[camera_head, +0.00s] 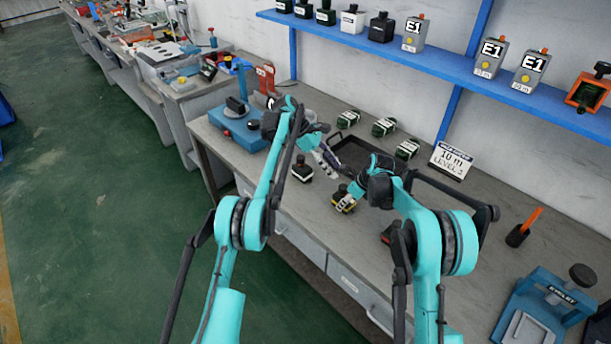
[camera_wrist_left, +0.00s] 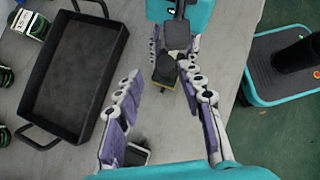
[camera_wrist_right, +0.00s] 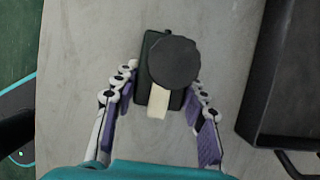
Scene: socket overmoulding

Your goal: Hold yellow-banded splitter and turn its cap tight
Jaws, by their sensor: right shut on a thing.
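The yellow-banded splitter (camera_head: 344,203) is a small black block with a round black cap (camera_wrist_right: 173,62). My right gripper (camera_wrist_right: 158,85) is shut on it, one finger on each side; the band (camera_wrist_right: 158,103) looks pale in that view. I cannot tell whether it rests on the bench. My left gripper (camera_head: 327,160) is open and empty, just left of and behind the splitter in the head view. In the left wrist view the splitter (camera_wrist_left: 164,70) and the right fingers show beyond the left gripper's fingertips, apart from them.
A white-banded splitter (camera_head: 302,170) stands on the bench near the left gripper. A black tray (camera_wrist_left: 67,75) lies behind, with several dark splitters (camera_head: 384,127) around it. A blue machine (camera_head: 240,128) stands left.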

